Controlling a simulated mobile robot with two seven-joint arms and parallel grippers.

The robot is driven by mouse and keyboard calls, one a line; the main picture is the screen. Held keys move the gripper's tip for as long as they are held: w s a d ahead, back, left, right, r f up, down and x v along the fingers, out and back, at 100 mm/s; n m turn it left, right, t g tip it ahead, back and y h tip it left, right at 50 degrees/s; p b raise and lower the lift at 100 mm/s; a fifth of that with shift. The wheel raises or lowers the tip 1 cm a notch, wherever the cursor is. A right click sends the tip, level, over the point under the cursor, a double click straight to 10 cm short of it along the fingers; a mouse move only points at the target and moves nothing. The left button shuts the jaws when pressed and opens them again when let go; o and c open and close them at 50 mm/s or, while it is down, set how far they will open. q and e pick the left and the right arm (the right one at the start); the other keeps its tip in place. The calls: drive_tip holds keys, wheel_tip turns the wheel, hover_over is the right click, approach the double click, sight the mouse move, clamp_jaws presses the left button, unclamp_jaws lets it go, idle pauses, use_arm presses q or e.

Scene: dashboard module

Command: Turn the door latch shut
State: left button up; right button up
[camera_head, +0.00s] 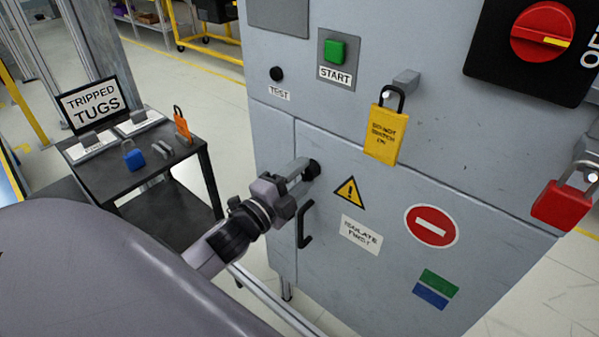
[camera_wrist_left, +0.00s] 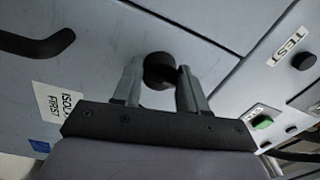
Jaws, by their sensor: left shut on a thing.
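The door latch (camera_head: 313,170) is a small black knob at the upper left of the grey cabinet's lower door (camera_head: 385,260). In the left wrist view the latch (camera_wrist_left: 158,68) is a round black knob between the two grey fingers. My left gripper (camera_head: 301,173) comes in from the left and is shut on the latch. It also shows in the left wrist view (camera_wrist_left: 160,82). The fingers partly hide the latch, so its turned angle cannot be told. The door lies flush with the cabinet front. My right gripper is not in view.
A black door handle (camera_head: 304,226) sits just below the latch. A yellow tag padlock (camera_head: 385,135) and a red padlock (camera_head: 562,205) hang on the cabinet front. A dark cart (camera_head: 160,165) with small padlocks and a sign stands left, beyond my arm.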

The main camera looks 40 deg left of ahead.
use_arm(q)
drive_tip(key=shift+n, duration=0.4)
drive_tip(key=o, duration=1)
drive_tip(key=shift+o, duration=0.2)
drive_tip(key=shift+s, duration=0.1)
drive_tip(key=s, duration=0.7)
drive_tip(key=shift+a+f, duration=0.2)
drive_tip(key=shift+a, duration=0.1)
drive_tip(key=s+d+f+n+g+p, duration=0.3)
drive_tip(key=s+d+f+n+g, duration=0.1)
drive_tip(key=s+d+f+n, duration=0.1)
drive_tip(key=s+d+f+n+g+p, duration=0.3)
drive_tip(key=s+d+f+n+g, duration=0.1)
drive_tip(key=f+n, duration=0.4)
drive_tip(key=shift+s+d+f+h, duration=0.3)
drive_tip(key=shift+s+d+f, duration=0.4)
drive_tip(key=shift+s, duration=0.25)
